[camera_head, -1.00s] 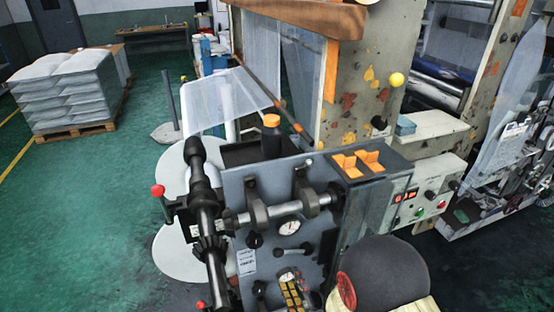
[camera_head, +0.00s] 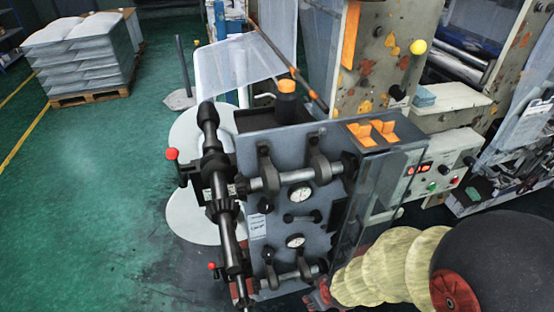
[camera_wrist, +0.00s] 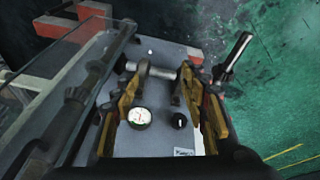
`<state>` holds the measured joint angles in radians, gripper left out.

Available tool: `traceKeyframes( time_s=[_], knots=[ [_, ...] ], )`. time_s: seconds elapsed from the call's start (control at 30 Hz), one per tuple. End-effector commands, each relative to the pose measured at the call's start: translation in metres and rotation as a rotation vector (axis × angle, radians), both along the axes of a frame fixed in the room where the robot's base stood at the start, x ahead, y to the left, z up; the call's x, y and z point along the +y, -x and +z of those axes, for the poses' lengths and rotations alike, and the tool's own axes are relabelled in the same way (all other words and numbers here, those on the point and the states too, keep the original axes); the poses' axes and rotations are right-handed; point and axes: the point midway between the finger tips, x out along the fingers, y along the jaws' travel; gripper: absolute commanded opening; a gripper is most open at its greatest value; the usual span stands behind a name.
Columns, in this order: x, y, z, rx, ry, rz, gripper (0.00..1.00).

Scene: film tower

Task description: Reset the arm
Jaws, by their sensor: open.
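My arm (camera_head: 405,265) reaches in from the lower right of the head view, with pale ribbed links and a dark rounded joint. My gripper shows in the wrist view (camera_wrist: 168,105), its two gold-and-black fingers spread wide with nothing between them. Beyond the fingers is the grey machine panel, which also shows in the head view (camera_head: 283,229). A round dial (camera_wrist: 139,118) and a black knob (camera_wrist: 180,120) appear between the fingers. I cannot tell how far the fingertips are from the panel. In the head view the gripper's fingers cannot be made out.
A roller shaft with gears (camera_head: 218,190) runs along the panel's left side, with red-knobbed levers. A control box (camera_head: 435,170) with buttons stands to the right. A pallet of white sacks (camera_head: 80,55) is far left. Green floor (camera_head: 80,210) at left is clear.

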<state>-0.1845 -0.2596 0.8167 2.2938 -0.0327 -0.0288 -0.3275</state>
Motion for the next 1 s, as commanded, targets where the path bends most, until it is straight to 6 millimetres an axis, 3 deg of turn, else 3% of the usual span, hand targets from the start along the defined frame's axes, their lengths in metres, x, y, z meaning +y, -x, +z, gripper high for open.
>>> traceKeyframes(
  time_s=[0.37, 0.53, 0.7, 0.83, 1.0],
  knots=[
    [-0.032, 0.052, 0.161, 0.188, -0.036, -0.377, 0.44],
    [-0.044, 0.073, 0.239, 0.131, -0.073, -0.464, 0.44],
    [-0.053, 0.068, 0.306, -0.049, -0.131, -0.489, 0.44],
    [-0.059, 0.067, 0.337, -0.143, -0.155, -0.504, 0.44],
    [-0.063, 0.067, 0.341, -0.158, -0.158, -0.518, 0.44]
  ],
)
